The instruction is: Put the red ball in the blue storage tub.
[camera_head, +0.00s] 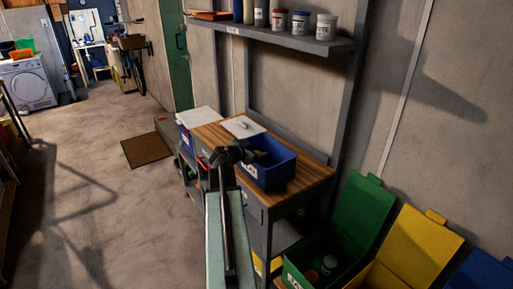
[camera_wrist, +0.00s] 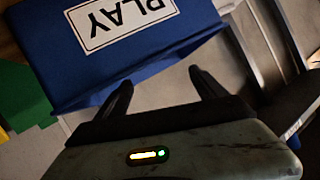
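The blue storage tub (camera_head: 277,174) stands on the wooden top of the workbench (camera_head: 306,178). Its white label shows in the wrist view, reading PLAY, on the tub's blue wall (camera_wrist: 180,48). My gripper (camera_head: 233,150) is just in front of the tub, at about rim height in the head view. In the wrist view my two fingers (camera_wrist: 163,88) are spread apart, with nothing visible between them. The tub's inside is dark and mostly hidden. I cannot make out the red ball in either view.
A white-lidded box (camera_head: 197,116) stands behind the bench's far end. Open green (camera_head: 362,216) and yellow (camera_head: 420,245) bins stand at the right. A shelf (camera_head: 290,38) with several jars hangs above. The floor (camera_head: 100,190) on the left is mostly clear.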

